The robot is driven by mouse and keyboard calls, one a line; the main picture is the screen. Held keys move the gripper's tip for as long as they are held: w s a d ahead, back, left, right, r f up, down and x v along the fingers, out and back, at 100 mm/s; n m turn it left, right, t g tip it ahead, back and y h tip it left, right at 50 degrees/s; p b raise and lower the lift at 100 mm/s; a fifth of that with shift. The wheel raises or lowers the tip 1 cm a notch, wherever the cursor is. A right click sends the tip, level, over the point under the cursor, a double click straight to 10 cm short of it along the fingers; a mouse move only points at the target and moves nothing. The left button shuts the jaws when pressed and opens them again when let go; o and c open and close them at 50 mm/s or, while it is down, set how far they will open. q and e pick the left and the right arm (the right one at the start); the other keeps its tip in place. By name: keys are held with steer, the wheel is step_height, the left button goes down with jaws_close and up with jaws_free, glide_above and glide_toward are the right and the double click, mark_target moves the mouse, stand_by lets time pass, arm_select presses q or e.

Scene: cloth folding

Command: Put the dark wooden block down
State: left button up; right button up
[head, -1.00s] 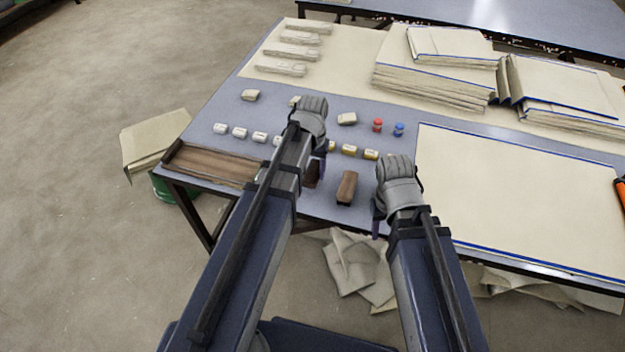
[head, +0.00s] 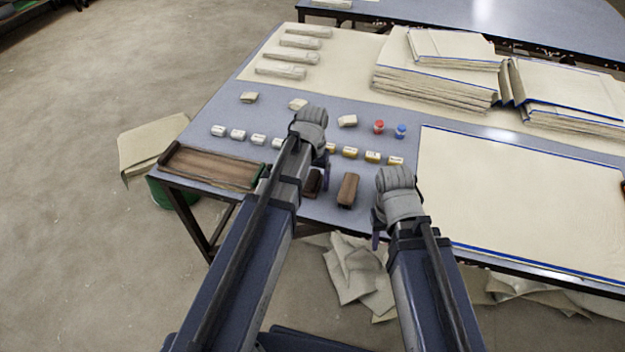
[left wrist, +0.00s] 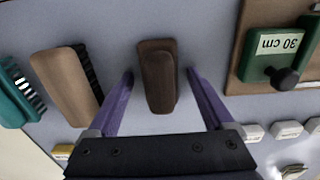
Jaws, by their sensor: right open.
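The dark wooden block (left wrist: 158,78) rests on the blue-grey table between the spread purple fingers of my left gripper (left wrist: 160,90), with a gap showing on each side. In the head view the block (head: 313,182) is partly hidden by my left arm. My left gripper (head: 323,172) is open and low over the table there. My right gripper (head: 377,230) is open near the table's front edge, right of the blocks; its fingers are mostly hidden by its wrist.
A lighter brown brush (head: 348,190) with dark bristles lies just right of the block. A wooden tray (head: 210,167) holding a green "30 cm" piece (left wrist: 272,55) is at left. Several small labelled blocks (head: 238,134) line up behind. A large cream board (head: 520,200) lies at right.

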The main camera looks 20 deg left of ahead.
mark_target(312, 177)
arm_select(q)
steer(key=shift+r, duration=0.2)
step_height(312, 177, up, 12)
steer(key=p, duration=1.3)
steer(key=s+d+m+y, duration=0.1)
steer(key=s+d+m, duration=0.2)
steer(key=s+d, duration=0.7)
steer(key=s, duration=0.4)
steer(key=shift+s+d+b, duration=0.15)
steer(key=shift+d+b, duration=0.1)
steer(key=shift+b, duration=0.1)
